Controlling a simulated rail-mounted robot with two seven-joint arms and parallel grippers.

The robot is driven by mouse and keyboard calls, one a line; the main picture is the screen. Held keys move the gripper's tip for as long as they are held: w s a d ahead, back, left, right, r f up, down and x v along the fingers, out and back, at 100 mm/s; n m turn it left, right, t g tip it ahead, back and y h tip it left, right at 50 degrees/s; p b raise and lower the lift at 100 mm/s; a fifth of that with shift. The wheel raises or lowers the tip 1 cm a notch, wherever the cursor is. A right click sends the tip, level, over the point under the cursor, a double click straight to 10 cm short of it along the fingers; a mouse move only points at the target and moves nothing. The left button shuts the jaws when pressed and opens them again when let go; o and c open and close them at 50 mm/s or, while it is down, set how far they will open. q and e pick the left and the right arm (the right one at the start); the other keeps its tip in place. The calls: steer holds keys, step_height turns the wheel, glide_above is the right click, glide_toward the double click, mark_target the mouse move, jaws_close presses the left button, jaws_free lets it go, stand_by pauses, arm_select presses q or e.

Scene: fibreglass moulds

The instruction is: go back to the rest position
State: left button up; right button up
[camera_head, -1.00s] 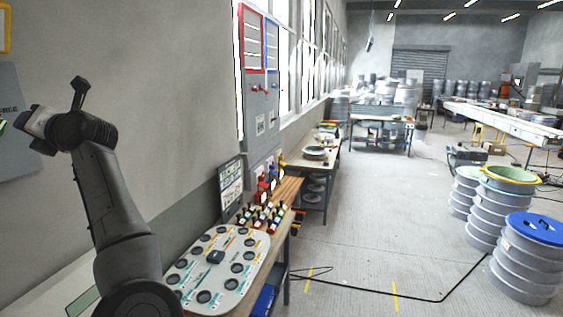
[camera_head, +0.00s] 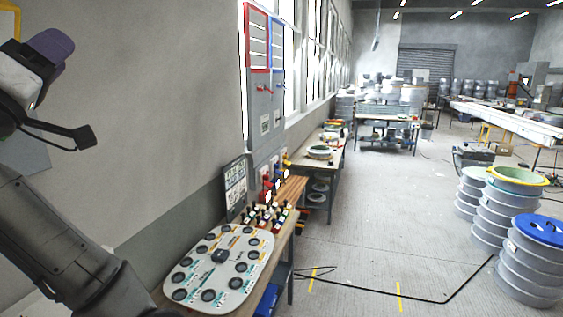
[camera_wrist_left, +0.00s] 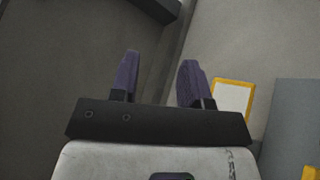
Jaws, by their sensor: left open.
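My left gripper (camera_head: 52,45) is at the upper left of the head view, raised in front of the grey wall. It also shows in the left wrist view (camera_wrist_left: 159,78), where its two purple fingers stand apart with nothing between them. My left arm comes in from the lower left of the head view. My right gripper is in neither view.
A white board with round holes (camera_head: 260,262) lies on the workbench at the lower middle. Stacked drums (camera_head: 528,262) stand at the right. The middle floor is mostly clear, with a black cable across it.

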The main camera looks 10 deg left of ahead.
arm_select(q)
steer(key=s+d+f+m+g+p, duration=0.2)
steer(key=d+f+g, duration=0.25)
steer(key=f, duration=1.05)
steer(key=s+d+f+m+g+y+p, duration=0.1)
steer(key=d+f+m+g, duration=0.3)
steer(key=f, duration=1.1)
steer(key=s+d+f+g+p, duration=0.25)
steer(key=d+f, duration=0.35)
steer(key=f, duration=0.9)
steer(key=s+d+f+m+g+p, duration=0.1)
steer(key=s+f+g, duration=0.9)
steer(key=s+f, duration=1.4)
steer(key=shift+s+d+f+m+p, duration=0.4)
steer(key=shift+s+d+p, duration=0.1)
steer(key=shift+d, duration=0.35)
